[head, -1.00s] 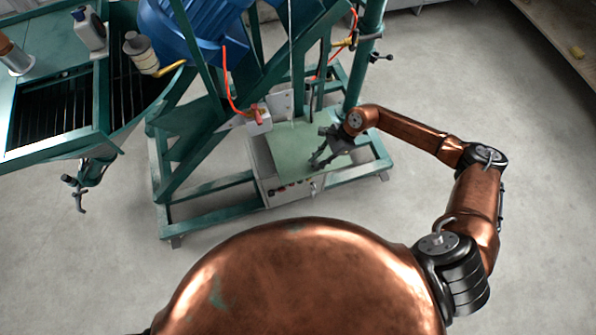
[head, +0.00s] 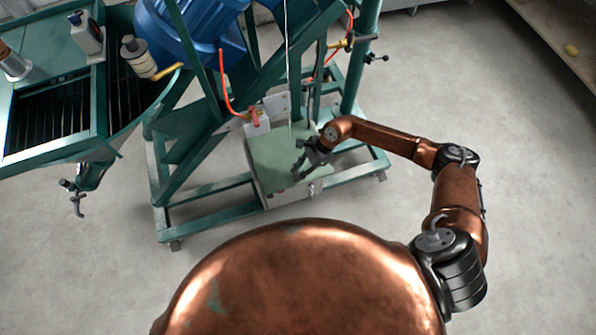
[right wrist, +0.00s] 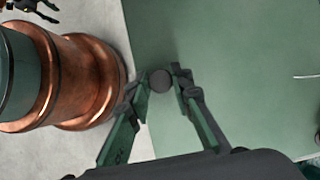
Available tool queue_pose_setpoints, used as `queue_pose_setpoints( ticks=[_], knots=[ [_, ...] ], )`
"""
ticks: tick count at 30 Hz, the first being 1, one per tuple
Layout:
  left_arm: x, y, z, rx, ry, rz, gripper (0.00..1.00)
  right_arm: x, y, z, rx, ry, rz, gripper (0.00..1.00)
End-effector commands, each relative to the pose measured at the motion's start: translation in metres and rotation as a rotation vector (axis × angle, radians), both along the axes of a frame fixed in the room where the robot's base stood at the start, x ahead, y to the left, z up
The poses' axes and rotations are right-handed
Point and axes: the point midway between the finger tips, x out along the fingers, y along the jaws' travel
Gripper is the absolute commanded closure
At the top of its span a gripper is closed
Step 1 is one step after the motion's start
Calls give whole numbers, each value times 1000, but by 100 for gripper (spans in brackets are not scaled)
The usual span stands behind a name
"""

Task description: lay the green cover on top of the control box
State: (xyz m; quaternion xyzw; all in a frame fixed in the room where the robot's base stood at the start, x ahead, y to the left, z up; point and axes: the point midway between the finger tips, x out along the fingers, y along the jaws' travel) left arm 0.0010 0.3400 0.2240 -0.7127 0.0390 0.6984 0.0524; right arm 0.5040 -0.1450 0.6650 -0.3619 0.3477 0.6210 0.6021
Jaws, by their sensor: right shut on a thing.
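The green cover (head: 272,151) is a flat, pale green sheet over the control box (head: 290,198), a light grey box low on the frame. I cannot tell whether the cover rests fully on the box. My right gripper (head: 300,172) is over the cover's right part. In the right wrist view, the cover (right wrist: 235,75) fills the right side. There my right gripper (right wrist: 160,82) is shut on a small dark round knob (right wrist: 160,80) at the cover. The cover hides the box top, and most of the front panel is hidden.
A green steel frame (head: 210,193) surrounds the box, with a post (head: 357,80) behind it. A white switch box (head: 256,124) with an orange cable stands at the box's back left. A blue motor (head: 190,35) is above. The floor on the right is clear.

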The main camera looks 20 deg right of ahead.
Motion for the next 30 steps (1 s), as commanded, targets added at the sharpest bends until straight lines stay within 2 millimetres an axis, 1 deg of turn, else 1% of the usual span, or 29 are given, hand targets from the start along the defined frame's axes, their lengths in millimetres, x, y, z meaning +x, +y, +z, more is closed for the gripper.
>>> queue_pose_setpoints(
  ticks=[3, 4, 11, 19, 23, 26, 30],
  knots=[
    [-2, 0, -4, 0, 2, 0, 60, 0, 0, -5, 0, 0, 0, 100],
    [-1, 0, -3, 0, 2, 0, 60, 0, 0, -3, 0, 0, 0, 78],
    [-1, 0, -2, 0, 2, 0, 60, 0, 0, -3, 0, 0, 0, 62],
    [-1, 0, -2, 0, 2, 0, 60, 0, 0, -2, 0, 0, 1, 62],
    [0, 0, 2, 0, -1, 0, 60, 1, -3, 6, 0, -2, 0, 62],
    [1, 0, 4, 0, -2, 0, 60, 2, -11, 20, -1, -4, -1, 62],
    [2, 0, 7, 0, -4, 0, 60, 2, -26, 46, -1, -3, -1, 62]
  ],
)
